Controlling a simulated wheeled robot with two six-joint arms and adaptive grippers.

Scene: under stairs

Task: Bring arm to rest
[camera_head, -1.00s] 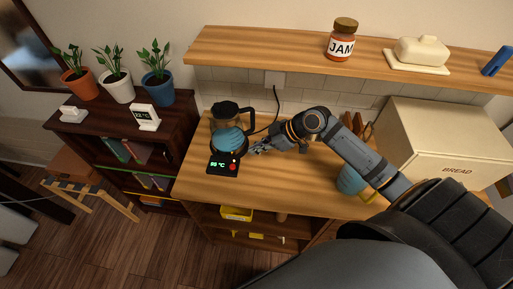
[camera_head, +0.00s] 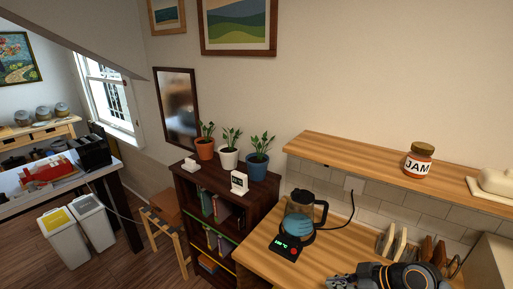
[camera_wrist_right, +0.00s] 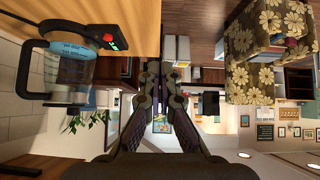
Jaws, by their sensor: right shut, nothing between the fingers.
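My right arm enters at the bottom right of the head view. Its gripper (camera_head: 343,281) is low over the wooden counter (camera_head: 262,262), near the kettle's base and partly cut off by the frame edge. In the right wrist view the gripper (camera_wrist_right: 162,75) is shut and empty, its fingers pointing away from the camera. The glass kettle (camera_head: 300,222) stands upright on its black base (camera_head: 286,249) with a lit green display. The kettle also shows in the wrist view (camera_wrist_right: 76,68), left of the fingers and apart from them. My left gripper is not in view.
A wooden shelf (camera_head: 350,170) with a jam jar (camera_head: 419,161) runs above the counter. A dark bookcase (camera_head: 190,204) with potted plants stands left of the counter. Cups or boards (camera_head: 398,245) and a pale box (camera_head: 492,268) are at the right.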

